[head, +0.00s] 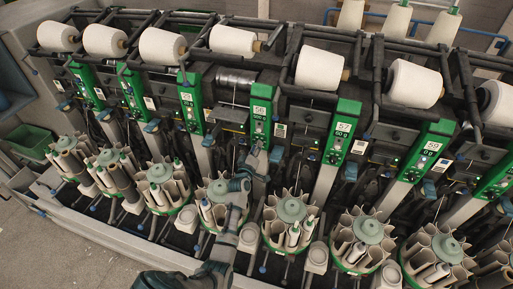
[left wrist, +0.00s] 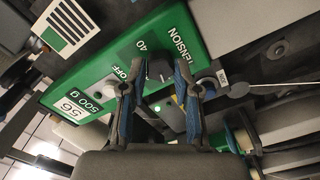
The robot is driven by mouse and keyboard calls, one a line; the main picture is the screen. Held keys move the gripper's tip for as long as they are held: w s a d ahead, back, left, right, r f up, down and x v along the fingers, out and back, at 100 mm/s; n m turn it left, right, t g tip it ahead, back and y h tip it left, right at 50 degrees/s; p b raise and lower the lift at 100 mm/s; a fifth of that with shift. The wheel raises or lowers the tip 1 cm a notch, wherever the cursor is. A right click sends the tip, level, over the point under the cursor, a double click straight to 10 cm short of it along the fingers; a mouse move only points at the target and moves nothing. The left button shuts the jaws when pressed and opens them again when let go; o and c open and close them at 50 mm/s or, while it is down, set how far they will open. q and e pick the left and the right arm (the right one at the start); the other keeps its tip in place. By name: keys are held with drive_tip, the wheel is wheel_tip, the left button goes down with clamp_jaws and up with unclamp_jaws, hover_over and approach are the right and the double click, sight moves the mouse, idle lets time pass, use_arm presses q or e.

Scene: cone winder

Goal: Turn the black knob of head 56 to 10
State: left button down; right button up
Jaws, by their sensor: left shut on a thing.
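The green panel of head 56 (head: 260,112) stands mid-row in the head view. In the left wrist view this panel (left wrist: 95,78) fills the upper left, tilted, with "56", "500 g", "TENSION", "40" and "OFF" readable. The black knob (left wrist: 156,72) sits on it between my fingertips. My left gripper (left wrist: 159,66) has one blue-padded finger on each side of the knob and is shut on it. The knob's pointer and the "10" mark cannot be made out. In the head view my left gripper (head: 262,155) reaches the panel's lower end and covers the knob. My right gripper is not in view.
Neighbouring green panels, such as head 57 (head: 342,130), stand close on both sides. White yarn cones (head: 319,69) lie along the top. Round bobbin magazines (head: 290,212) stand in a row below, close around my left arm. A small lit button (left wrist: 158,109) lies below the knob.

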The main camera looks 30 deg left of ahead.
use_arm(q)
drive_tip(key=shift+f, duration=0.1)
idle(0.4)
drive_tip(key=c, duration=0.8)
unclamp_jaws()
drive_tip(key=shift+w+a, duration=0.1)
drive_tip(key=shift+c, duration=0.2)
drive_tip(key=v, duration=1.2)
drive_tip(key=shift+f, duration=0.2)
